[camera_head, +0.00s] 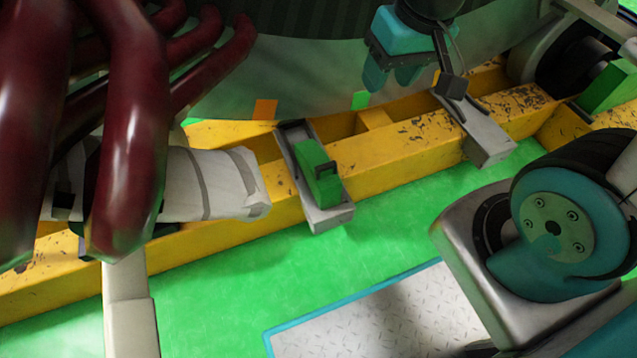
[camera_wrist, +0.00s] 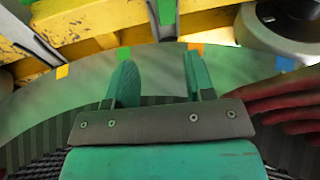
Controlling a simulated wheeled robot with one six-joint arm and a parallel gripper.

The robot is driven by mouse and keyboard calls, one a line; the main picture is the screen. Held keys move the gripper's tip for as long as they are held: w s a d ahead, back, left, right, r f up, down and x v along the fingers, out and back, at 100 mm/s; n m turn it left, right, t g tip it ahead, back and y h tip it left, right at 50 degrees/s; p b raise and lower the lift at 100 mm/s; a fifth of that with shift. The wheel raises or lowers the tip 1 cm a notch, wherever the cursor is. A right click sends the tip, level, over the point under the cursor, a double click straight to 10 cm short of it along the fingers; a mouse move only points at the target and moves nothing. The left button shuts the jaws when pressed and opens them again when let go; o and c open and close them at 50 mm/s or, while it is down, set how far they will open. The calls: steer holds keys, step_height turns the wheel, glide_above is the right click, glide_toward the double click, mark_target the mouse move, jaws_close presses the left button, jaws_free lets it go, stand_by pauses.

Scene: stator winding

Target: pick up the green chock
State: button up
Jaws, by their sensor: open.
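The green chock (camera_head: 318,172) sits in a grey metal bracket (camera_head: 329,217) fixed across the yellow beam, near the middle of the head view. It also shows in the wrist view (camera_wrist: 166,11) at the top edge, cut off by the frame, beyond my fingertips. My gripper (camera_head: 393,79) is teal, open and empty. It is above and to the right of the chock in the head view, in front of the grey curved surface and apart from the chock. In the wrist view its two fingers (camera_wrist: 159,72) stand apart with nothing between them.
A second grey bracket (camera_head: 478,130), with no chock on it, crosses the yellow beam (camera_head: 400,142) to the right. Dark red coils (camera_head: 130,130) and a white wrapped end (camera_head: 215,183) lie left of the chock. Another green block (camera_head: 610,88) is at far right.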

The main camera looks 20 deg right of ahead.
steer(key=w+f+m+g+y+b, duration=0.15)
steer(key=w+f+m, duration=0.25)
steer(key=f+m, duration=0.4)
steer(key=w+f+m+g+y, duration=0.15)
steer(key=w+f+m, duration=0.25)
steer(key=f+m, duration=0.45)
steer(key=shift+m+t, duration=0.4)
steer(key=shift+m, duration=0.45)
steer(key=b+x, duration=0.2)
steer(key=x, duration=0.1)
steer(key=b+x, duration=0.2)
steer(key=x, duration=0.2)
steer(key=b+x, duration=0.3)
steer(key=shift+w+a+f, duration=0.15)
steer(key=shift+w+a, duration=0.05)
steer(key=shift+a, duration=0.2)
steer(key=b+x, duration=0.2)
steer(key=d+b+x, duration=0.1)
steer(key=b+x, duration=0.1)
steer(key=shift+a+f, duration=0.1)
steer(key=shift+f, duration=0.35)
steer(key=shift+a+f+b, duration=0.2)
steer(key=shift+f+b, duration=0.1)
steer(key=shift+r, duration=0.15)
steer(key=shift+c, duration=0.5)
jaws_close()
